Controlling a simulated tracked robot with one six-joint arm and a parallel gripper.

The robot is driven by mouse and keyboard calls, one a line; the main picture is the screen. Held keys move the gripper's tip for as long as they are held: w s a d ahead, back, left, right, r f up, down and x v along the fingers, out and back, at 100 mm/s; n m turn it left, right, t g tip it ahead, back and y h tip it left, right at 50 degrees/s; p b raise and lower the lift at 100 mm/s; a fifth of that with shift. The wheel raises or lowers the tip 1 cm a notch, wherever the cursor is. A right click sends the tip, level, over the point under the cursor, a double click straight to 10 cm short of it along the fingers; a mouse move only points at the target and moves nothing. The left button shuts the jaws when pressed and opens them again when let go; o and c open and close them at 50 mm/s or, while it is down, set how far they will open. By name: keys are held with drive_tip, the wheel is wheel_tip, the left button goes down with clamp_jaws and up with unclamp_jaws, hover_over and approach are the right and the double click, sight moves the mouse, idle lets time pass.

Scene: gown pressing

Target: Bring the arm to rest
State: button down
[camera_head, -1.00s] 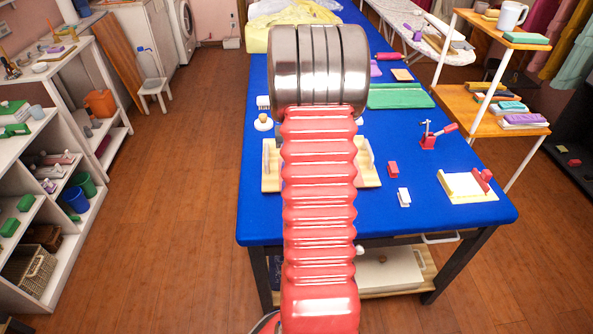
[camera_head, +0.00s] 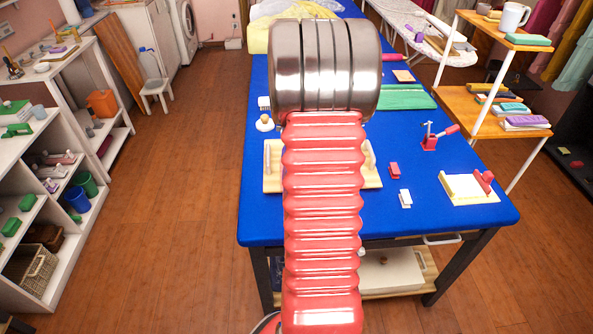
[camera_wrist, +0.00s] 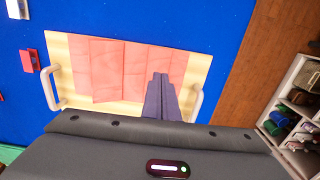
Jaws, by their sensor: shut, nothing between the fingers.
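My gripper (camera_wrist: 161,97) shows in the wrist view as dark grey-purple fingers pressed together, with nothing held between them. They appear over the right part of a folded pink cloth (camera_wrist: 110,70). The cloth lies on a pale wooden board (camera_wrist: 199,66) with a white handle at each end. I cannot tell the height of the fingertips above it. In the head view my red ribbed arm with its metal joint stands over the table and hides the gripper and most of the board (camera_head: 272,184).
The blue table (camera_head: 310,222) also holds a red clamp-like tool (camera_head: 430,139), small red (camera_head: 394,171) and white (camera_head: 405,198) blocks, a small board (camera_head: 465,190) and a green mat (camera_head: 403,97). An orange-shelved rack (camera_head: 490,105) stands right. White shelves (camera_head: 62,235) stand left; floor between is clear.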

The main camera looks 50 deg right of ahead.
drive_tip(key=shift+f, duration=0.1)
idle(0.3)
drive_tip(key=s+a, duration=0.1)
drive_tip(key=a+f, duration=0.1)
drive_tip(key=shift+s+a+f, duration=0.2)
drive_tip(key=shift+s+a, duration=0.2)
drive_tip(key=s+a+r+n+t, duration=0.1)
drive_tip(key=a+r, duration=0.4)
drive_tip(key=a, duration=0.8)
drive_tip(key=s+a+r+n+t, duration=0.2)
drive_tip(key=a+r+n, duration=0.3)
drive_tip(key=a, duration=0.8)
drive_tip(key=s+a+r+n+t, duration=0.2)
drive_tip(key=a+r, duration=0.3)
drive_tip(key=a, duration=0.9)
drive_tip(key=shift+s+n+t, duration=0.15)
drive_tip(key=shift+n+t, duration=0.15)
drive_tip(key=shift+n, duration=0.6)
drive_tip(key=shift+d+r, duration=0.1)
